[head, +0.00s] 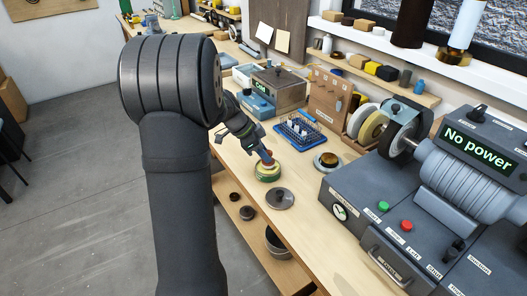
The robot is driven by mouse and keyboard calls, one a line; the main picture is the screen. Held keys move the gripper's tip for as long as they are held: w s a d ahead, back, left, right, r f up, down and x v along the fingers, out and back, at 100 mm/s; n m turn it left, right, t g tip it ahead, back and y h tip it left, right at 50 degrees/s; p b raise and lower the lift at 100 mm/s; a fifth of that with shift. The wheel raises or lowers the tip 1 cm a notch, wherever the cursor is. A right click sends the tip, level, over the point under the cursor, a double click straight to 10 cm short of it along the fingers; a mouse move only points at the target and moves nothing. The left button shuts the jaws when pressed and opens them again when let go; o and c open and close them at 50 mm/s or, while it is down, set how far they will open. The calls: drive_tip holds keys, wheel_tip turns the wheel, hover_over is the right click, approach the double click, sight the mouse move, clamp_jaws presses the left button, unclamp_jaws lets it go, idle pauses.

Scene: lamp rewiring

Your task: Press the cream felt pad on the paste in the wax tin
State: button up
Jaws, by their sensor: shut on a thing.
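My gripper (264,155) reaches down over the front middle of the bench, its jaws shut on a small reddish grip that looks like the top of the cream felt pad (267,166). Directly beneath is a round green tin (268,177), which looks like the wax tin. The pad looks low at the tin's top; I cannot tell whether it touches the paste, which is hidden from this angle. A dark grey knobbed lid (281,199) lies on the bench just in front of the tin.
A round dish with an amber-brown centre (327,160) sits to the right. Behind are a blue rack (299,132) and a pegboard (328,98). The grey machine (415,205) reading "No power" fills the right. The bench's front edge is close to the lid.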

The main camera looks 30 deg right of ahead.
drive_tip(key=shift+f, duration=0.65)
idle(0.8)
drive_tip(key=shift+r, duration=0.1)
drive_tip(key=shift+r, duration=3.45)
